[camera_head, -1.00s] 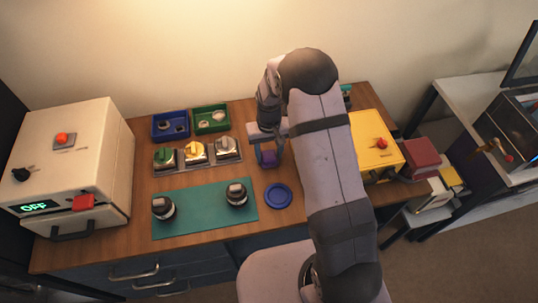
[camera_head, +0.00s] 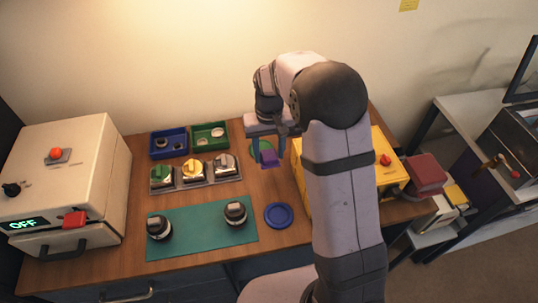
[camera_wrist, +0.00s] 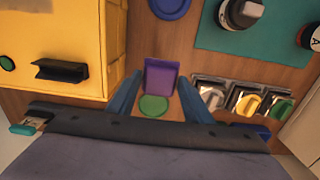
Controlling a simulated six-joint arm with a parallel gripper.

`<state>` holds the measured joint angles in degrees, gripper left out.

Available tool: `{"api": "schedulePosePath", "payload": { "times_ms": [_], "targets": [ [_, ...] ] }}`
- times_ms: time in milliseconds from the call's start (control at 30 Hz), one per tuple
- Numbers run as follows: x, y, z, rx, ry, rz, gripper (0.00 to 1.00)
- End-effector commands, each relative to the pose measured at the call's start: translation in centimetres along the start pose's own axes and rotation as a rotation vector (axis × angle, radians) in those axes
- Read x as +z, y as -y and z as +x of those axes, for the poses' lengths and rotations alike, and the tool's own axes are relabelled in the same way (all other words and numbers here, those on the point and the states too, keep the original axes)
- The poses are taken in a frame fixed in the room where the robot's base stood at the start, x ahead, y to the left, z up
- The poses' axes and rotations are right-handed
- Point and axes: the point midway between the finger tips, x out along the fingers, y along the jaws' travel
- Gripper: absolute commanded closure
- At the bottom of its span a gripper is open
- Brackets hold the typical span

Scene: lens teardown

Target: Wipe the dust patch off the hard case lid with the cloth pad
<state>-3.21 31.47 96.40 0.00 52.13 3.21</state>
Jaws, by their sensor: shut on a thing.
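My gripper (camera_head: 268,155) is shut on a small purple block-like pad (camera_head: 268,159), which looks like the cloth pad. In the wrist view the pad (camera_wrist: 160,78) sits between the blue fingers of my gripper (camera_wrist: 160,85). The pad appears to be above the wooden desk, near a flat green disc (camera_head: 257,147); the exact gap is hard to tell. A yellow box (camera_head: 388,148) with a red knob is right of my gripper, partly hidden by my arm. I cannot tell whether it is the hard case. No dust patch can be made out.
A blue round dish (camera_head: 278,215) and a green mat (camera_head: 195,233) with two dark lens parts lie in front. A tray of several knobbed parts (camera_head: 194,173) and blue (camera_head: 168,142) and green (camera_head: 210,136) bins are left. A dark red box (camera_head: 424,172) stands far right.

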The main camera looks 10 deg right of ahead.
Motion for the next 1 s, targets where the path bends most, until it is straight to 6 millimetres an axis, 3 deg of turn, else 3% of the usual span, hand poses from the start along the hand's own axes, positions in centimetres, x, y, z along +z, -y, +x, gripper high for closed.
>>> {"api": "schedulePosePath", "payload": {
  "times_ms": [100,133,200,467,567,767,1000],
  "targets": [
    [0.0,0.0,0.0,0.0,0.0,0.0,0.75],
    [0.0,0.0,0.0,0.0,0.0,0.0,0.61],
    [0.0,0.0,0.0,0.0,0.0,0.0,0.72],
    [-0.1,-0.9,-0.7,0.0,-0.001,0.021,0.72],
    [-0.3,-2.4,-2.0,0.0,-0.002,0.053,0.72],
    [-0.7,-7.2,-6.7,0.0,-0.004,0.159,0.72],
    [3.3,-14.0,-12.2,0.0,0.0,0.329,0.72]
  ]
}}
